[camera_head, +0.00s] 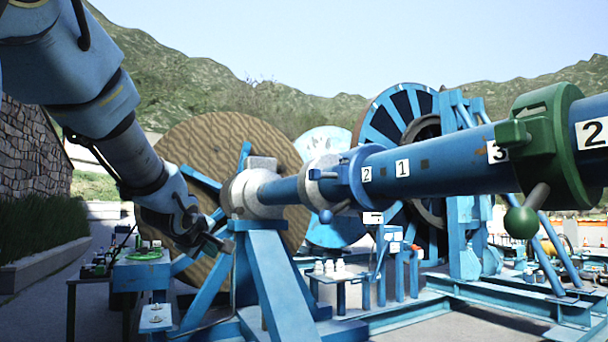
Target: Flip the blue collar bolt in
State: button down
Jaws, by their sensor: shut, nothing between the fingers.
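The blue collar (357,178) sits around the long blue shaft (440,165), just right of a grey ring (318,182). Below it hangs a bolt with a short grey lever and a small blue ball end (325,216), pointing down and left. The small size hides how far the bolt is seated. My arm comes in from the upper left. My gripper (222,246) is shut and empty, left of and lower than the bolt, apart from it, in front of the blue stand's left side.
A green collar (548,140) with a green ball-ended lever (521,222) is on the shaft at right. A blue A-shaped stand (280,285) holds the shaft's left end. A wooden reel (215,150) stands behind. A small table (338,275) holds white items below the shaft.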

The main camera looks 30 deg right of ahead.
jog(key=s+d+r+n+h+p, duration=0.1)
jog(key=s+d+r+h, duration=0.1)
jog(key=d+r, duration=0.4)
jog(key=s+d+r+n+h+p, duration=0.1)
jog(key=s+d+r+h, duration=0.2)
jog(key=d+r, duration=0.4)
notch_tip(320, 180, up, 7)
jog(key=shift+s+d+f+t+h, duration=0.1)
jog(key=shift+s+d+t+h, duration=0.2)
jog(key=shift+h, duration=0.5)
jog(key=b, duration=0.1)
send_near(309, 174)
jog(key=w+a, duration=0.2)
jog(key=w+d+p, duration=0.2)
jog(key=d+p, duration=0.2)
jog(key=d, duration=0.2)
jog(key=shift+d, duration=0.1)
